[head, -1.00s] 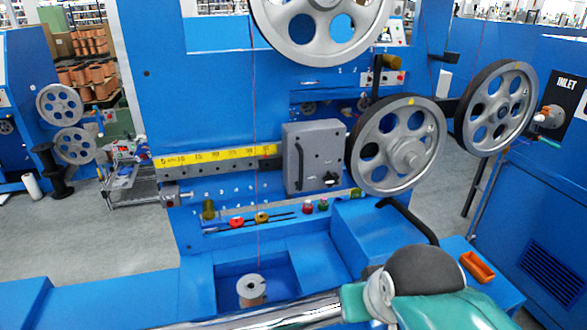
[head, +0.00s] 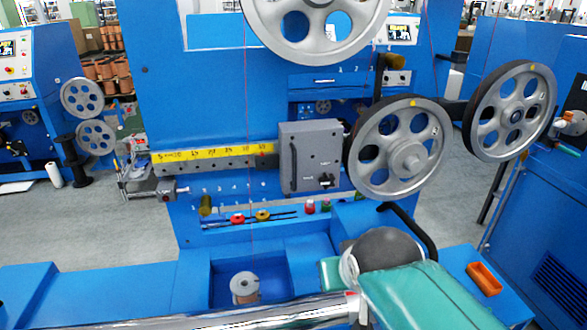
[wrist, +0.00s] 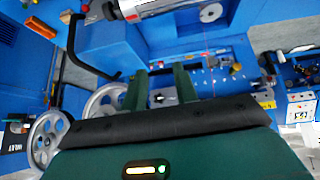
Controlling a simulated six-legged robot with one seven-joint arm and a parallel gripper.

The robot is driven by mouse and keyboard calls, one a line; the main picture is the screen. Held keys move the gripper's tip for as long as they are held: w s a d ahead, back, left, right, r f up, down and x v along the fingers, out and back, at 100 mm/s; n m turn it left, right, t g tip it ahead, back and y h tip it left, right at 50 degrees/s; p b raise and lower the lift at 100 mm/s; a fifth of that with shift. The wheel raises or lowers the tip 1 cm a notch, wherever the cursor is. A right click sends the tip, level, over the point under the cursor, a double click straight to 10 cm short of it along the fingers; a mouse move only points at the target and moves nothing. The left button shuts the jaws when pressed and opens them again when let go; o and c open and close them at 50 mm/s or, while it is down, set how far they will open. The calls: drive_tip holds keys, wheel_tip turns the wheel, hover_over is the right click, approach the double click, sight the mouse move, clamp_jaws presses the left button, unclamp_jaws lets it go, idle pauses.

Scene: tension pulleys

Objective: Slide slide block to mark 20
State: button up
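The slide block (head: 301,158) is a grey box with a dark handle on its left side and a black knob low on its right. It sits on the rail at the right end of the yellow scale (head: 213,152). The scale's numbers are small, and I cannot firmly pick out mark 20. My gripper (wrist: 159,86) shows two green fingers standing apart in the wrist view, with a pale patch and a dark knob seen between them. No hold on the block shows. In the head view my teal arm crosses the lower right, and the fingers cannot be made out.
A large spoked wheel (head: 402,147) stands close right of the block, with another wheel (head: 315,22) above. A black curved bar (head: 408,226) is below right. Red and yellow knobs (head: 238,218) lie under the rail. A spool (head: 245,288) sits in the recess. An orange tray (head: 484,279) is at right.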

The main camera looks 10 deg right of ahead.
drive_tip(key=w+d+t, duration=0.2)
drive_tip(key=w+t, duration=0.2)
drive_tip(key=w, duration=0.9)
drive_tip(key=n+t+y, duration=0.2)
drive_tip(key=t+y, duration=0.2)
drive_tip(key=t, duration=0.2)
approach(296, 170)
drive_tip(key=w, duration=0.3)
drive_tip(key=w+a, duration=0.1)
drive_tip(key=w, duration=0.3)
drive_tip(key=w+a, duration=0.1)
drive_tip(key=w, duration=0.2)
drive_tip(key=shift+w+f, duration=0.15)
drive_tip(key=shift+w, duration=0.05)
drive_tip(key=shift+c, duration=0.2)
clamp_jaws()
